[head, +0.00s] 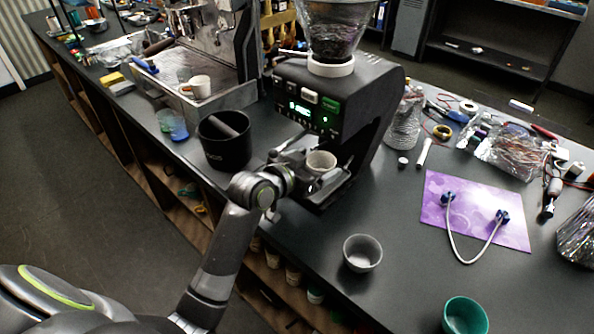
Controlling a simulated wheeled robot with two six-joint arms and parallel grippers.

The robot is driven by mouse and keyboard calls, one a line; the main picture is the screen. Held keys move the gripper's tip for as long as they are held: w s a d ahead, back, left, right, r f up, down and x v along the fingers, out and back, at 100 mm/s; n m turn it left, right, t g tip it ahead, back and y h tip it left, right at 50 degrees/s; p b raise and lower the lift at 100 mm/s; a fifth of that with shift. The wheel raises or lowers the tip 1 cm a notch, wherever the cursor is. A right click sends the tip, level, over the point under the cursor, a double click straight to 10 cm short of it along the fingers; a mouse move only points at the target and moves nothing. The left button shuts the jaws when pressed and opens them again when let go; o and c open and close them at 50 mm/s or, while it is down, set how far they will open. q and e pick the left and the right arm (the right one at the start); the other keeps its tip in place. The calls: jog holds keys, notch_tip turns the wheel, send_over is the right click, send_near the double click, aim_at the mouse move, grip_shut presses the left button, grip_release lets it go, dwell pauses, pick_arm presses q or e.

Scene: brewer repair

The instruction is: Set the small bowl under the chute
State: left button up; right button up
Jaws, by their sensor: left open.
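The chute outlet is hard to make out here. My right gripper is not in view.
A black knock bin (224,147) stands left of my arm. A grey bowl (362,256) and a teal bowl (465,317) stand on the counter at the front right. A purple mat (475,208) with a looped hose lies further right. The counter between the grinder and mat has free room.

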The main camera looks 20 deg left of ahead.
pick_arm(q)
jog(key=v, duration=1.1)
jog(key=shift+s, duration=0.1)
